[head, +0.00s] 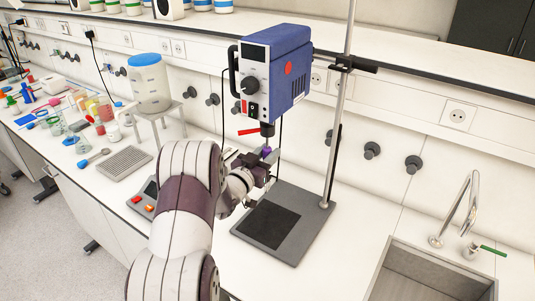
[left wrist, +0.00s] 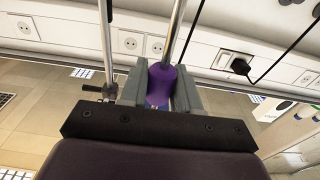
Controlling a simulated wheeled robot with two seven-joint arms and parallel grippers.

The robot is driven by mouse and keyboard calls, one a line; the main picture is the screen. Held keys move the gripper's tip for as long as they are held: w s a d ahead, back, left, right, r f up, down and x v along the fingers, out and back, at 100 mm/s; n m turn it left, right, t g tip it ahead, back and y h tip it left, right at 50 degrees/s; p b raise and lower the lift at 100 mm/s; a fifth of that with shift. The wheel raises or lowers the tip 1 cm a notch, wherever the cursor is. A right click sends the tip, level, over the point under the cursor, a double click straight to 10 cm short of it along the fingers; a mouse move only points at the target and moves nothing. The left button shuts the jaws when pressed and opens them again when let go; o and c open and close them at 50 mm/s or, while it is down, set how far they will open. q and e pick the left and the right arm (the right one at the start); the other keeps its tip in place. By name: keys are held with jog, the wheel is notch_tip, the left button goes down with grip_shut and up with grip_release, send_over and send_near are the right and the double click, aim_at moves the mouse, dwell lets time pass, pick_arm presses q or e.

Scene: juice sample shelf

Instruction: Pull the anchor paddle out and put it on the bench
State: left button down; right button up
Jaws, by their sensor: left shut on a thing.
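The overhead stirrer (head: 273,68), a blue and white motor head, is clamped on an upright metal rod above a dark base plate. My left gripper (head: 262,165) is below its chuck, shut on the purple part of the anchor paddle (head: 266,151). In the left wrist view, the purple part (left wrist: 159,84) sits between the two grey fingers of my left gripper (left wrist: 161,92), with a metal shaft running up from it. The paddle's lower end is hidden by my gripper and arm. I cannot tell whether the shaft is still in the chuck. My right gripper is not in view.
The stand base (head: 309,218) and rod (head: 338,120) are close to my gripper. A sink (head: 432,268) with a tap is at right. Free bench lies between base and sink. A grey rack (head: 124,163), a white stool (head: 160,116) with a jar, and coloured items stand at left.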

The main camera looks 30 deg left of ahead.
pick_arm(q)
jog(key=shift+f+b, duration=1.25)
jog(key=shift+f, duration=0.2)
